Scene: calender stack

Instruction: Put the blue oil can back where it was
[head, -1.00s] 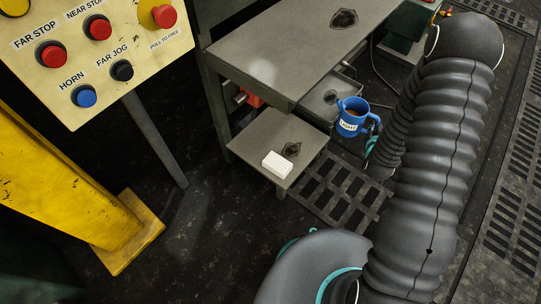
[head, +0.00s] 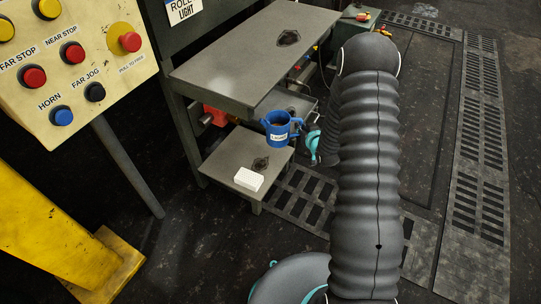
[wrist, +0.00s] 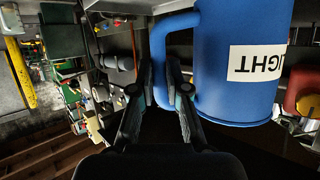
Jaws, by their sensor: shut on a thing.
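The blue oil can (head: 278,132), with a white label, hangs upright near the back right corner of the low grey shelf (head: 225,160); whether it touches the shelf is unclear. A dark stain (head: 261,164) marks the shelf just in front of the can in the picture. In the wrist view the can (wrist: 235,95) is large, its label reading LIGHT upside down. My gripper (wrist: 163,92) is shut on the can's handle, with the fingers on either side of it. In the head view my gripper is small and mostly hidden by the can and my arm.
The grey tabletop (head: 235,62) with another dark stain (head: 289,38) overhangs the shelf. A red object (head: 215,115) sits behind the shelf. A control panel (head: 80,60) stands at left. Floor grating (head: 300,195) lies right of the shelf.

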